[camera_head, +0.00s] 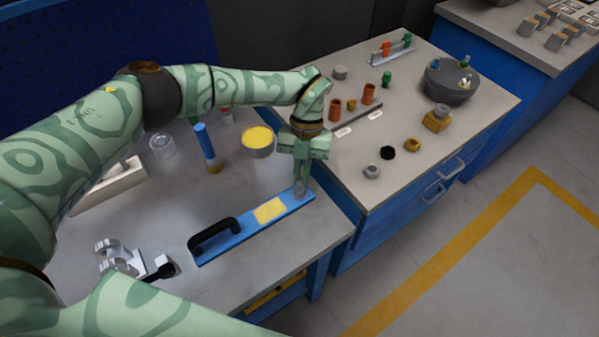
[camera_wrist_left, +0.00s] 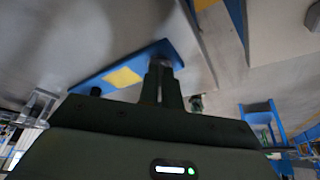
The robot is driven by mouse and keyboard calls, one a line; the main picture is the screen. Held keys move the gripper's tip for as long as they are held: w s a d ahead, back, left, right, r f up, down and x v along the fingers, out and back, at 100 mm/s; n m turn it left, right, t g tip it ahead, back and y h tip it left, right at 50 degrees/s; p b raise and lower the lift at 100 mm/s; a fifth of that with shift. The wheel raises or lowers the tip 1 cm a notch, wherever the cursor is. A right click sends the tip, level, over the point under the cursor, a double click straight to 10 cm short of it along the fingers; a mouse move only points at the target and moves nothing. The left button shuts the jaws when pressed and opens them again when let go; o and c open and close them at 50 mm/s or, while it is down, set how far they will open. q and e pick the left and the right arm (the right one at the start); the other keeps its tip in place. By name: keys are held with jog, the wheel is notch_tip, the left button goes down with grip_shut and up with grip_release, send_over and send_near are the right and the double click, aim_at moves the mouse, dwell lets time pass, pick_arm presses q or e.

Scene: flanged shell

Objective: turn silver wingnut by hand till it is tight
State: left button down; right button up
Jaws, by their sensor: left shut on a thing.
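My left gripper (camera_head: 301,186) points down at the right end of a flat blue plate (camera_head: 232,240), which has a black handle and a yellow patch. It is shut on a small grey piece at that end, which looks like the silver wingnut (camera_head: 299,191); the fingers hide most of it. In the left wrist view the fingers of the left gripper (camera_wrist_left: 163,84) are close together over the end of the blue plate (camera_wrist_left: 95,82). How tight the wingnut sits cannot be seen. My right gripper is not in view.
A tin with yellow contents (camera_head: 258,141) and a blue-topped cylinder (camera_head: 204,143) stand behind the plate. The bench at right holds orange cylinders (camera_head: 369,93), a grey nut (camera_head: 372,171), a black nut (camera_head: 387,152) and a dark round holder (camera_head: 450,82). Clear handled items (camera_head: 112,252) lie at front left.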

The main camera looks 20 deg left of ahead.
pick_arm(q)
jog(key=m, duration=0.1)
jog(key=m+y, duration=0.1)
jog(key=m, duration=0.1)
jog(key=shift+s+d+f+m+b, duration=0.2)
jog(key=shift+d+f+m+b, duration=0.05)
jog(key=shift+d+m+b, duration=0.1)
jog(key=shift+s+d+r+m+y, duration=0.15)
jog(key=shift+m+y, duration=0.25)
jog(key=shift+m, duration=0.5)
jog(key=shift+w+d+f+m+y, duration=0.1)
jog(key=shift+m+y, duration=0.3)
jog(key=shift+m, duration=0.45)
jog(key=shift+r, duration=0.1)
jog(key=c, duration=1.6)
grip_release()
jog(key=shift+r+t, duration=0.1)
jog(key=shift+t, duration=0.2)
jog(key=v, duration=1.6)
jog(key=shift+d+r, duration=0.1)
